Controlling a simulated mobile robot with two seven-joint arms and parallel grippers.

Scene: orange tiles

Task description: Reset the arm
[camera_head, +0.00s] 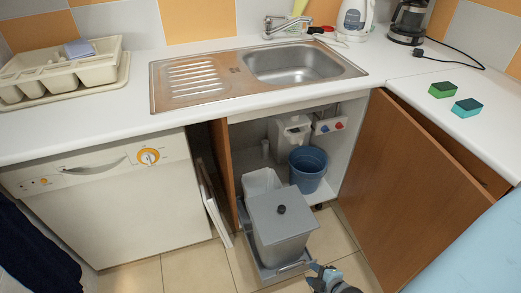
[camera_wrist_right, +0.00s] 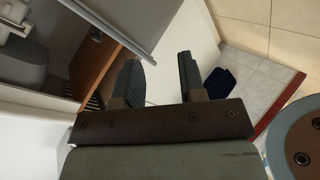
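My right gripper (camera_head: 325,277) is at the bottom of the head view, just in front of the grey pull-out bin (camera_head: 280,240) under the sink. In the right wrist view its two fingers (camera_wrist_right: 160,78) stand apart with nothing between them. Whether a fingertip touches the bin's tray or rail cannot be told. My left gripper is in neither view.
The wooden cabinet door (camera_head: 405,190) stands open on the right, beside my right gripper. A blue bucket (camera_head: 308,168) stands inside the cabinet. A white dishwasher (camera_head: 110,200) is on the left. Two sponges (camera_head: 466,107) lie on the counter. Tiled floor (camera_head: 195,270) is bare left of the bin.

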